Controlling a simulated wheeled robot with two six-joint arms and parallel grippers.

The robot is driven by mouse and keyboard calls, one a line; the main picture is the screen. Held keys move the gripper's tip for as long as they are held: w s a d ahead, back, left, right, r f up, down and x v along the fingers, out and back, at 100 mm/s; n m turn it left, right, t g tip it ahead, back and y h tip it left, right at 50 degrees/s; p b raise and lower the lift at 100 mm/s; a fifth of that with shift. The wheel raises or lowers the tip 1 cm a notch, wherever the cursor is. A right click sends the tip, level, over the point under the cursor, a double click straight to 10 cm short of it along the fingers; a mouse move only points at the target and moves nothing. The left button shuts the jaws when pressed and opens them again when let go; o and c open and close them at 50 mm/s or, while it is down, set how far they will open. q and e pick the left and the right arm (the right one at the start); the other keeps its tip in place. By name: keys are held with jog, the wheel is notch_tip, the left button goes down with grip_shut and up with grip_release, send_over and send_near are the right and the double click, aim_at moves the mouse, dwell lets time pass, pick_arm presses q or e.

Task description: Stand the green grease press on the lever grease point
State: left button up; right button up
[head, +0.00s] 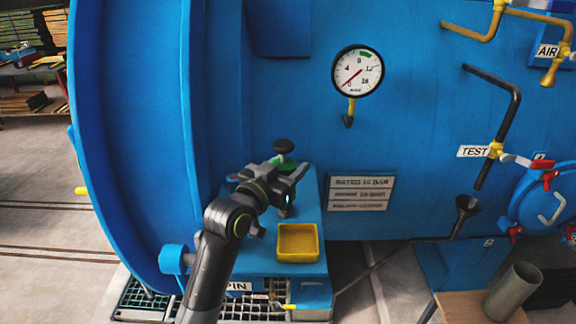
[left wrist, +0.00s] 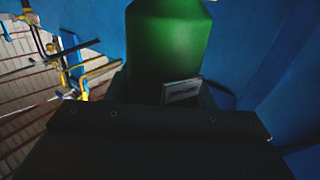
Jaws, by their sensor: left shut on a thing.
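The green grease press (head: 283,163) shows in the head view with a dark round knob on top. In the left wrist view its green body (left wrist: 168,45) fills the upper middle, close to the camera. My left gripper (head: 292,175) is shut on the press and holds it upright over the blue bracket beside the tank. The gripper hides most of the press. The lower end of the press is mostly hidden behind the gripper, so I cannot tell whether it touches anything. I cannot make out the lever grease point. My right gripper is not in view.
A yellow tray (head: 298,257) sits on the blue bracket (head: 312,210), just in front of the gripper. The large blue tank wall with a pressure gauge (head: 358,71) stands behind. A PIN label (head: 238,287) and green grating (head: 140,296) lie below. A grey cup (head: 512,290) stands at lower right.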

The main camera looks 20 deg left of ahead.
pick_arm(q)
jog(key=shift+f+b, duration=0.5)
jog(key=shift+f, duration=0.15)
jog(key=o, duration=1.4)
jog(key=shift+f, duration=0.1)
jog(key=shift+s, duration=0.15)
jog(key=shift+s+a, duration=0.15)
jog(key=shift+s, duration=0.2)
jog(key=p+v, duration=0.1)
jog(key=v, duration=1.5)
jog(key=shift+s, duration=0.2)
